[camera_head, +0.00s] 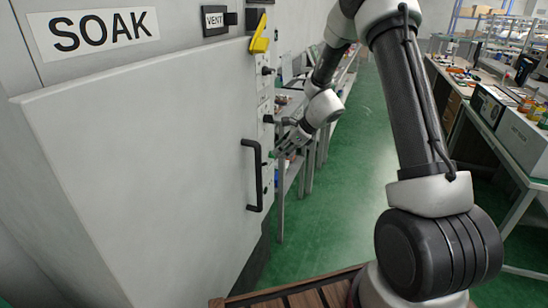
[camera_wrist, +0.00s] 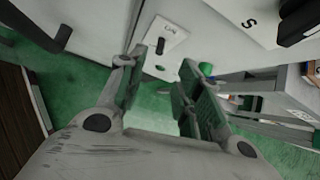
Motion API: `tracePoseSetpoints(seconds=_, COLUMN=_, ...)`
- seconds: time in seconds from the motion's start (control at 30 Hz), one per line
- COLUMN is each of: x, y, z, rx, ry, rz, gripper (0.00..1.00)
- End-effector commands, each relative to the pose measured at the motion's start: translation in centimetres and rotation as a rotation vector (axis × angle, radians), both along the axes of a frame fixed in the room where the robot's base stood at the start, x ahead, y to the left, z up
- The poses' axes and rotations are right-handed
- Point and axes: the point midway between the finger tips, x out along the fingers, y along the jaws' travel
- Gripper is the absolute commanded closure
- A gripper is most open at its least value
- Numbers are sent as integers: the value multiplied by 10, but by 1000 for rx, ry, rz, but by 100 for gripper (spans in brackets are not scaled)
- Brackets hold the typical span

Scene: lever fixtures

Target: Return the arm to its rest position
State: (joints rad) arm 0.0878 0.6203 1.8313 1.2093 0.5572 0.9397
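My arm reaches forward along the right side of a large grey cabinet labelled SOAK (camera_head: 110,190). My gripper (camera_head: 283,150) is beside the cabinet's right edge, past the black door handle (camera_head: 253,175). In the wrist view my gripper (camera_wrist: 163,75) has its two fingers apart, with nothing held between them. Beyond the fingers is a white plate with a small black switch (camera_wrist: 160,45). A yellow lever (camera_head: 259,38) sits high on the cabinet, well above my gripper. I cannot tell how close the fingertips are to the cabinet face.
A black VENT fixture (camera_head: 215,20) is at the cabinet top. Small black knobs line the panel strip (camera_head: 267,95). A bench (camera_head: 335,85) stands behind my gripper. Another bench with goods (camera_head: 500,125) is on the right. Green floor (camera_head: 345,185) lies open between them.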

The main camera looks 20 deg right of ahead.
Motion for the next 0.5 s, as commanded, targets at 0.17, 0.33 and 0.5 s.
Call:
tracePoseSetpoints(seconds=0.17, x=-9, y=-10, z=17, rx=1, ry=-1, rz=0, gripper=65)
tracePoseSetpoints(seconds=0.33, x=-12, y=-13, z=21, rx=0, ry=1, rz=1, gripper=65)
tracePoseSetpoints(seconds=0.5, x=-12, y=-12, z=20, rx=0, ry=1, rz=1, gripper=65)
